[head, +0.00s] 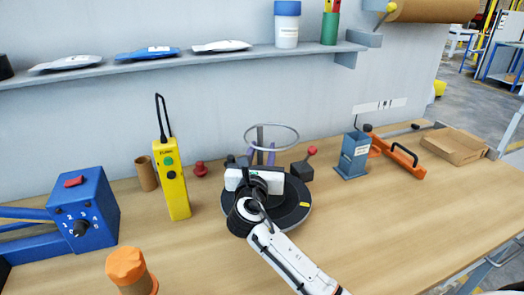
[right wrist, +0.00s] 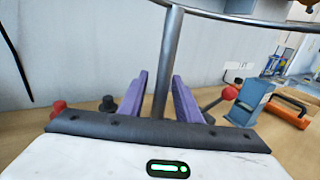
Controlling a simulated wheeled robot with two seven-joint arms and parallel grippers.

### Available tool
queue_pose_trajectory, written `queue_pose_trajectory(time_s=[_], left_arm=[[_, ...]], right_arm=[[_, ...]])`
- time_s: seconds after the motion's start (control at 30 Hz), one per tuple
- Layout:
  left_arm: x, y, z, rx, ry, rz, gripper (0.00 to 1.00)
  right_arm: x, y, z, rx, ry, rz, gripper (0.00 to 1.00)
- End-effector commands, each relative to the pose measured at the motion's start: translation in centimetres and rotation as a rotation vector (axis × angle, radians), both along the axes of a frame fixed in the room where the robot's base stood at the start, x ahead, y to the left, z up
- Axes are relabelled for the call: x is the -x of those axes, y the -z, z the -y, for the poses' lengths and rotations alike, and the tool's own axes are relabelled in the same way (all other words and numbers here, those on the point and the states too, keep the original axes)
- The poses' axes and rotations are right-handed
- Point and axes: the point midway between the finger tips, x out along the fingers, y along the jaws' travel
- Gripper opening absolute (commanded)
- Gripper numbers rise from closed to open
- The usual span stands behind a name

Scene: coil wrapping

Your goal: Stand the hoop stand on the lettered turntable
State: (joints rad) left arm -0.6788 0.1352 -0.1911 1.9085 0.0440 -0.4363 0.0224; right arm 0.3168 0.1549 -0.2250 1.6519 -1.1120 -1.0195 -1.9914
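The hoop stand is a grey metal ring (head: 272,137) on an upright post (head: 260,136). Its post (right wrist: 170,60) is also in the right wrist view, with part of the ring crossing the top. Its foot is hidden behind my right gripper. My right gripper (head: 260,157) reaches over the turntable, its purple fingers (right wrist: 163,95) on either side of the post with narrow gaps showing, so it looks open. The turntable (head: 292,212) is a dark disc with a yellow mark, partly covered by my right arm. Its letters cannot be read. My left gripper is out of view.
A red-knobbed lever (head: 304,164) stands right behind the turntable. A blue block (head: 352,157), orange tool (head: 405,160) and cardboard tray (head: 452,145) are further right. A yellow handset (head: 171,180), brown tube (head: 146,173), blue switch box (head: 82,207) and orange-capped cylinder (head: 130,270) are left.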

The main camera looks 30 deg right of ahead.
Motion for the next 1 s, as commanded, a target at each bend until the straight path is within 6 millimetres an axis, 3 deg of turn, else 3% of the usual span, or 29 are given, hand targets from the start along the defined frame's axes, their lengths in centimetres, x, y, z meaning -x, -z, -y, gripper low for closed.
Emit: queue_pose_trajectory(time_s=[0.23,0.7,1.0], left_arm=[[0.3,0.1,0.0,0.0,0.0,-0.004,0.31],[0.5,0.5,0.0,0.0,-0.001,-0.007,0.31],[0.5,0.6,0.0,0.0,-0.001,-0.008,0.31]], right_arm=[[0.5,-0.1,-0.5,-0.001,-0.002,-0.001,0.31],[7.4,-0.1,-6.6,-0.002,-0.001,-0.001,0.31],[9.0,-0.2,-8.0,0.0,0.001,0.001,0.31]])
